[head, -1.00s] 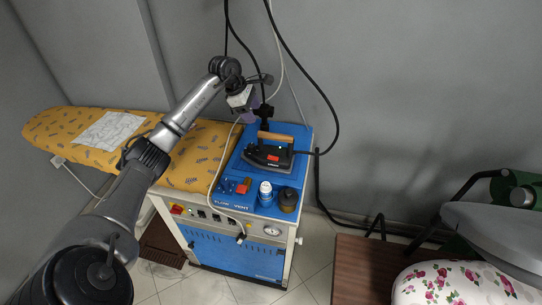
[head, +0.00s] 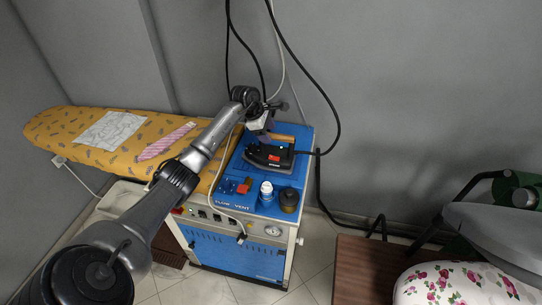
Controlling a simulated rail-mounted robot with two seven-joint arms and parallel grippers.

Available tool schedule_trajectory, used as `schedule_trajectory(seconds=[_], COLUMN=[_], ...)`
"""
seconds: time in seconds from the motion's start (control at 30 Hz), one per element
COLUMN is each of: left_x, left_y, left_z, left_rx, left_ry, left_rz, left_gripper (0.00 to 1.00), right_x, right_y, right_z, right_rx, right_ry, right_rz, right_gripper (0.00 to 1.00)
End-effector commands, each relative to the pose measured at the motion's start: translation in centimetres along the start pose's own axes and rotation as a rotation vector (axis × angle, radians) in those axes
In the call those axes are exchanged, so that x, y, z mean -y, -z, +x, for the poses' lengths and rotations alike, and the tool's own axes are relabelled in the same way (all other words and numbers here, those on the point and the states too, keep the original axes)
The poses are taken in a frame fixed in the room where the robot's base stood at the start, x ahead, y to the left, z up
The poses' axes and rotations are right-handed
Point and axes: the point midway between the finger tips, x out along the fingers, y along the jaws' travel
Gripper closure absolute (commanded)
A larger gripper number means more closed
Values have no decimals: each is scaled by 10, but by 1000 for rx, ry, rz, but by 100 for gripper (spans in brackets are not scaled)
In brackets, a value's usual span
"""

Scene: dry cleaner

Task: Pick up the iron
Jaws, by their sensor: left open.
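The iron (head: 271,158) is dark with a wooden handle (head: 292,138) and a red patch on its side. It sits on the blue top of the steam station (head: 228,203), towards the back. My left gripper (head: 264,136) is over the left end of the iron's handle, pointing down. It is open. The picture is too small to tell whether its fingers straddle the handle or touch it. My right gripper is not in view.
A white bottle (head: 266,192) and a dark jar (head: 289,200) stand in front of the iron. Black cables (head: 322,95) hang behind it. The yellow ironing board (head: 80,130) on the left holds a pale cloth (head: 110,131) and a pink striped item (head: 166,142).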

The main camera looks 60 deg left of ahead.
Motion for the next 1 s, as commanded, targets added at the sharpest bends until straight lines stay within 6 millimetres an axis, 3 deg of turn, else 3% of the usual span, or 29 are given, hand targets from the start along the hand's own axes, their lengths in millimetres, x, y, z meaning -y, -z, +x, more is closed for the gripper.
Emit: schedule_trajectory(seconds=[0.2, 0.53, 1.0], left_x=[0, 0, 0], left_y=[0, 0, 0], left_z=[24, 28, 28], left_rx=[2, 0, 0], left_ry=[0, -1, -1], left_rz=[-2, 0, 0], left_gripper=[41, 41, 85], right_x=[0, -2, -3], right_y=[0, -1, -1], right_z=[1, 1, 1], right_rx=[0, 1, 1], right_ry=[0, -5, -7], right_rz=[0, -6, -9], right_gripper=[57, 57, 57])
